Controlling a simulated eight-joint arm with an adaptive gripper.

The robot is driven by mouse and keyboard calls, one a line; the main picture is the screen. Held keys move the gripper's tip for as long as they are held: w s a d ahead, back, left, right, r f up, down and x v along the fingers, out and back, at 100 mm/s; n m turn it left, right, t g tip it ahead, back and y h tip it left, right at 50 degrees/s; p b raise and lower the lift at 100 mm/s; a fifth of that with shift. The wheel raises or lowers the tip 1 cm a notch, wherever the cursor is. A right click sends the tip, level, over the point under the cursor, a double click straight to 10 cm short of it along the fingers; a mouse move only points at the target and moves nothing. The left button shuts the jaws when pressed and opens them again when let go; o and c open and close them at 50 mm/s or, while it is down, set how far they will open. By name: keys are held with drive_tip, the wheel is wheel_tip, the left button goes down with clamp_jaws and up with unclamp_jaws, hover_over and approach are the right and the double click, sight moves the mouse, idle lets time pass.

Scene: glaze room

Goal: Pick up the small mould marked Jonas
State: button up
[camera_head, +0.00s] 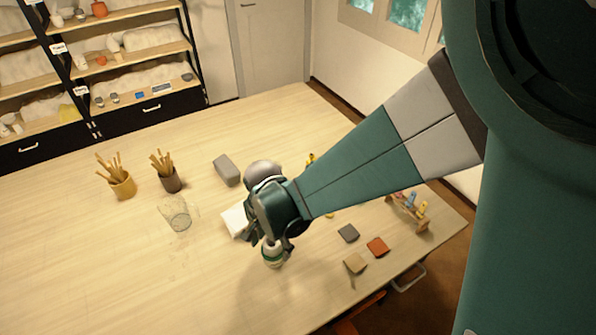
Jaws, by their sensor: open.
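My gripper (271,238) is over the middle of the wooden table, pointing down, with its jaws open. A small white round thing with a green band (273,256) stands on the table right under it. The fingers partly cover its top, and I cannot tell whether they touch it. It may be a small mould, but no name can be read on it. No marking Jonas is legible anywhere in view. My arm hides part of the table behind the gripper.
A white block or cloth (234,221) lies close behind my gripper. A grey block (226,170), a clear glass (177,213) and two tool pots (122,186) (171,180) stand left. The table's front left is clear.

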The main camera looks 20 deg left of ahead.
drive_tip(key=shift+f, duration=0.3)
drive_tip(key=shift+w+f, duration=0.1)
drive_tip(key=shift+f, duration=2.35)
drive_tip(key=c, duration=1.2)
